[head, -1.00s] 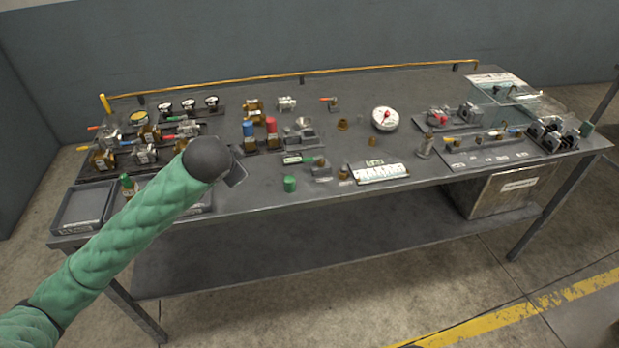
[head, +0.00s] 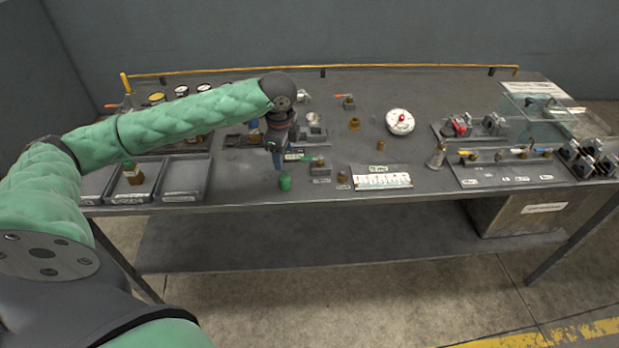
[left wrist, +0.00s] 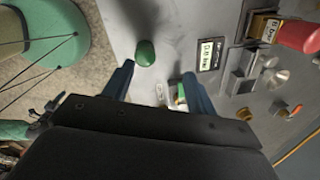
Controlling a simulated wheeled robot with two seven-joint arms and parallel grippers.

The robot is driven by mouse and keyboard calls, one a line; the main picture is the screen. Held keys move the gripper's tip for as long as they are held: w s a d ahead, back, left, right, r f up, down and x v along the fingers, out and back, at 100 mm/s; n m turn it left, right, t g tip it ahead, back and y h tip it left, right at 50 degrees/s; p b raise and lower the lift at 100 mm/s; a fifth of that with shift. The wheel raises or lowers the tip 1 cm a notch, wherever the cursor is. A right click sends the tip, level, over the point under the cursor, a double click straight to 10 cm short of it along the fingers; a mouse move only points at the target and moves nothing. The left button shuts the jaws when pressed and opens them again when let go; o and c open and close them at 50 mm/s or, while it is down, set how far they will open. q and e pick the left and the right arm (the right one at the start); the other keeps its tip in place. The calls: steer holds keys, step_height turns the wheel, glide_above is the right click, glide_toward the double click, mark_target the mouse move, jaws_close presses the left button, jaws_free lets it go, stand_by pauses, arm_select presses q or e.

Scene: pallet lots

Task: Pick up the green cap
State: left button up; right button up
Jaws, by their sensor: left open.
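The green cap (head: 285,182) stands near the table's front edge, just left of a small brass fitting and the white label card. It also shows in the left wrist view (left wrist: 145,53), ahead of the fingertips and nearer the left finger. My left gripper (head: 277,163) points down just above and behind the cap in the head view. Its two blue fingers (left wrist: 158,72) are spread apart in the wrist view with nothing held between them. My right gripper is not in view.
A grey block with a green-handled valve (head: 320,168) stands right of the cap. A white card (head: 382,178) lies further right. The table front edge (head: 240,206) is close to the cap.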

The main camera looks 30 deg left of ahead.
mark_target(284, 176)
arm_select(q)
steer(key=shift+s+d+f+m+g+h, duration=0.1)
steer(key=shift+d+m+g+h, duration=0.1)
steer(key=shift+d+m, duration=0.15)
steer(key=shift+s+d+m+g+h, duration=0.1)
steer(key=shift+d+m+g, duration=0.1)
steer(key=shift+d+m, duration=0.1)
steer(key=shift+s+d+m, duration=0.15)
steer(key=shift+s+m, duration=0.15)
steer(key=shift+m, duration=0.05)
steer(key=shift+s+a+m, duration=0.25)
steer(key=shift+m, duration=0.25)
step_height(284, 176, down, 2)
steer(key=shift+w+d+f+p, duration=0.15)
steer(key=shift+p, duration=0.15)
steer(key=shift+f, duration=0.2)
steer(key=f, duration=0.1)
steer(key=f+p, duration=0.1)
steer(key=f, duration=0.1)
steer(key=f+p, duration=0.1)
steer(key=f, duration=0.1)
steer(key=shift+a, duration=0.25)
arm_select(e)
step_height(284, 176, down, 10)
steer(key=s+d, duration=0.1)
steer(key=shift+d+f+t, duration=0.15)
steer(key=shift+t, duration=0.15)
arm_select(q)
steer(key=c, duration=1.1)
